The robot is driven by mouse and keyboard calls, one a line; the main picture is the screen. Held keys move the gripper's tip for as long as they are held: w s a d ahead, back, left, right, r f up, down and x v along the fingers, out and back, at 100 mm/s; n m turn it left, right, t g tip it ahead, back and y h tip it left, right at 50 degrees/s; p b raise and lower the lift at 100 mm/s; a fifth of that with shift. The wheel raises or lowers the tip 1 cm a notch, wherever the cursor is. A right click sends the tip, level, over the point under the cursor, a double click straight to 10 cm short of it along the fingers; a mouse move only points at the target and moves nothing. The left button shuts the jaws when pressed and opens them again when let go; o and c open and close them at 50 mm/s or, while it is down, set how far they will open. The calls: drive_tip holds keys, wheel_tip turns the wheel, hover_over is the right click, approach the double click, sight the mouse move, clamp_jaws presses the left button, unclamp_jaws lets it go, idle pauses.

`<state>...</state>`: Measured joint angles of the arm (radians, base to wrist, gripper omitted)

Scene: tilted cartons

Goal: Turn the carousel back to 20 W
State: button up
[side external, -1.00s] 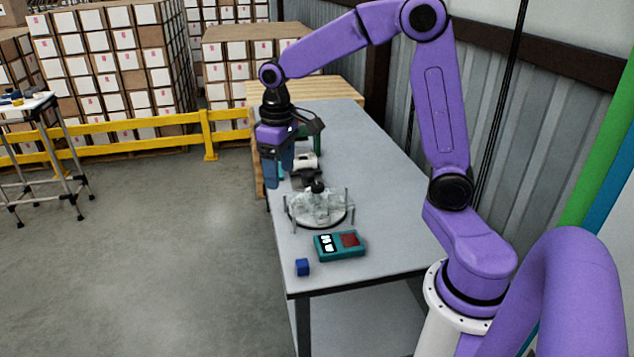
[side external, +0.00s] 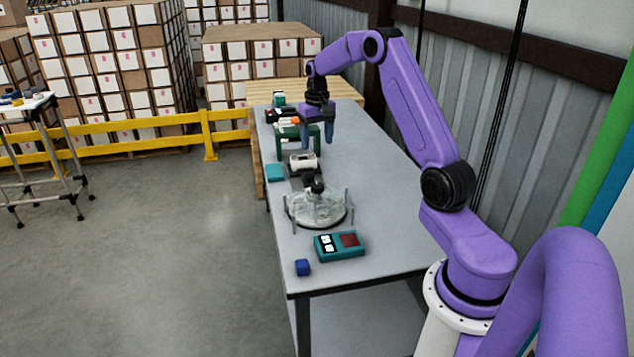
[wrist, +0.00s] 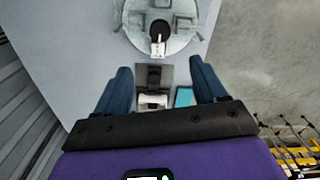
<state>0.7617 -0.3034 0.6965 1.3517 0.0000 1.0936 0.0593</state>
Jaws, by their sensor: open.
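The carousel (side external: 330,219) is a round, pale, see-through turntable with upright posts at its rim and a dark central knob (side external: 317,187). It stands on the grey table, and it also shows at the top of the wrist view (wrist: 185,42). A small white tag or pointer (wrist: 158,48) lies near its hub; any wattage marks are too small to read. My gripper (side external: 318,142) is open and empty, pointing down above the table beyond the carousel. In the wrist view my fingers (wrist: 160,85) are spread wide, apart from the carousel.
A black-and-white device (side external: 303,163) and a teal block (side external: 275,172) stand behind the carousel. Green and dark items crowd the far left. The table's right side is clear.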

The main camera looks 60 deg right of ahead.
sight(317, 184)
wheel_tip(317, 184, down, 15)
drive_tip(key=shift+f, duration=0.1)
idle(0.4)
clamp_jaws()
